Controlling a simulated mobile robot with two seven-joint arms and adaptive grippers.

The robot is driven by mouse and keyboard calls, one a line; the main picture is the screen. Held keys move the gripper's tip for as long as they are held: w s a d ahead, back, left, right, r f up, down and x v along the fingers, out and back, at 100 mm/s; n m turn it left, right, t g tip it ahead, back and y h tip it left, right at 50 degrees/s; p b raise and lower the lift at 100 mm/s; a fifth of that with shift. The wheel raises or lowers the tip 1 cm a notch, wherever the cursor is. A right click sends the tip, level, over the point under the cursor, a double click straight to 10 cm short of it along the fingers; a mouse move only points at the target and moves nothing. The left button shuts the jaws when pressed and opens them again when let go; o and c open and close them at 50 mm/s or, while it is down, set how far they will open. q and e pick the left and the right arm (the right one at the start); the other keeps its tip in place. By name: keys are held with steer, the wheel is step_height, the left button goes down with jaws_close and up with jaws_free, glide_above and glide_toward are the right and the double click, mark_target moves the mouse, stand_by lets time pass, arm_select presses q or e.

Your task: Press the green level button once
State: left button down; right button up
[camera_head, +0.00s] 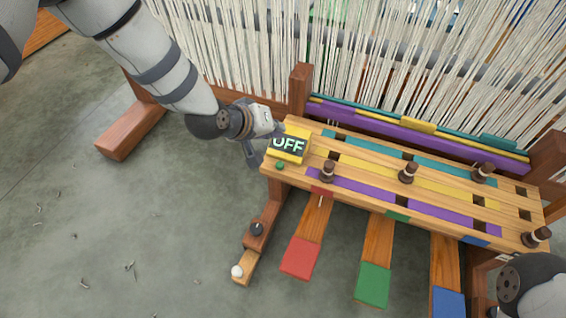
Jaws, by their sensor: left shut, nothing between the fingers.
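A small green button (279,166) sits on the front left of the loom's wooden board, just below a yellow box (290,145) whose dark display reads "OFF". My left gripper (257,156) is shut and empty. It points down just left of the yellow box and the green button, and its fingertips are partly hard to make out against the floor. I cannot tell its exact height above the board. Of my right arm only a part shows at the lower right corner; its gripper is not visible.
The wooden board (350,170) carries several brown pegs and coloured strips. Below it hang a red pedal (299,258), a green pedal (373,285) and a blue pedal (447,302). A black knob (257,229) and a white knob (237,271) sit lower left. Pale warp threads rise behind. The left floor is mostly clear.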

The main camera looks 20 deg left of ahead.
arm_select(q)
steer(key=shift+f, duration=0.1)
steer(key=b, duration=0.5)
glide_above(284, 157)
steer(key=s+a, duration=0.1)
steer(key=s, duration=0.2)
steer(key=f, duration=0.8)
steer(key=shift+w+f, duration=0.1)
steer(key=shift+w, duration=0.15)
steer(key=shift+f, duration=0.3)
arm_select(e)
steer(key=shift+g, duration=0.5)
steer(key=f, duration=0.1)
steer(key=s+f, duration=0.2)
steer(key=f, duration=0.1)
arm_select(q)
steer(key=shift+f+b, duration=0.3)
steer(key=shift+f, duration=0.1)
arm_select(e)
steer(key=shift+f, duration=0.1)
arm_select(q)
steer(key=shift+f, duration=0.45)
arm_select(e)
steer(key=shift+s+f, duration=0.1)
steer(key=shift+f, duration=0.05)
arm_select(q)
steer(key=shift+r+p, duration=0.55)
steer(key=shift+r, duration=0.3)
arm_select(e)
steer(key=shift+r, duration=0.65)
